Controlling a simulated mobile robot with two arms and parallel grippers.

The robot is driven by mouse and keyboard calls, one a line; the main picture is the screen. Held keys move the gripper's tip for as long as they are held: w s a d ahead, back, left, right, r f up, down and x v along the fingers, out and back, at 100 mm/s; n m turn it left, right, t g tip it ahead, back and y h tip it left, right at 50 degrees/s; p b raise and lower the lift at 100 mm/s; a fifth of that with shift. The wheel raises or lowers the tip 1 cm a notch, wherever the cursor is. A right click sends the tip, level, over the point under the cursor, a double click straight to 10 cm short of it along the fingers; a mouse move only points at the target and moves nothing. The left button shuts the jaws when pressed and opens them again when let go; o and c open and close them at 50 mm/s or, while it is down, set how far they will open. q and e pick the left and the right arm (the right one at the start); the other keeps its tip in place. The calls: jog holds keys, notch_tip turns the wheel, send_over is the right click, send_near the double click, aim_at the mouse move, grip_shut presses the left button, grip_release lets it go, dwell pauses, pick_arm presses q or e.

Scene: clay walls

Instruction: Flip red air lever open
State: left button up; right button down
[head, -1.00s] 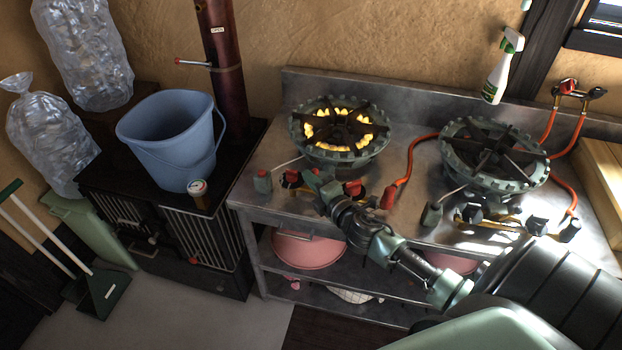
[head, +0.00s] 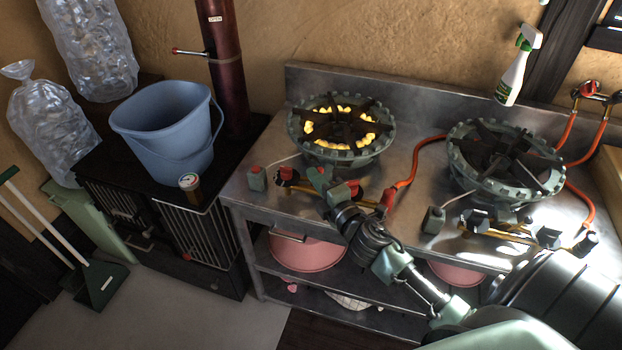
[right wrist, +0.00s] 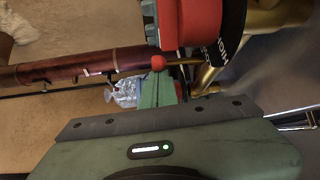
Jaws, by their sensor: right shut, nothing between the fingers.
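The left burner (head: 341,159) on the steel stove is lit with yellow flames. Red-and-black valve controls (head: 287,176) sit on the brass pipe in front of it. My right gripper (head: 322,179) is shut and empty among these controls, coming from the lower right and hiding part of them. In the right wrist view, a thin lever with a red ball tip (right wrist: 158,63) is right by the shut green fingers (right wrist: 158,91); I cannot tell if they touch. A large red knob (right wrist: 190,22) with a black lettered dial is just above. My left gripper is out of view.
An orange hose (head: 409,166) runs between the burners. The unlit right burner (head: 504,160) and a spray bottle (head: 517,66) are to the right. A blue bucket (head: 165,132) and a stovepipe (head: 224,63) with a red-tipped handle stand left.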

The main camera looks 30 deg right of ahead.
jog(key=shift+s+d+f+m+t+b, duration=0.15)
jog(key=shift+s+f+m+t+b, duration=0.15)
jog(key=shift+b, duration=0.15)
jog(key=shift+s+d+r+t+b, duration=0.2)
jog(key=shift+t+b, duration=0.1)
jog(key=shift+b, duration=0.2)
jog(key=shift+s+d+f+b, duration=0.1)
jog(key=shift+s+d+b, duration=0.2)
jog(key=shift+s+d, duration=0.1)
jog(key=shift+s, duration=0.15)
jog(key=s, duration=0.7)
jog(key=shift+s+a, duration=0.25)
jog(key=shift+s, duration=0.1)
jog(key=shift+f, duration=0.15)
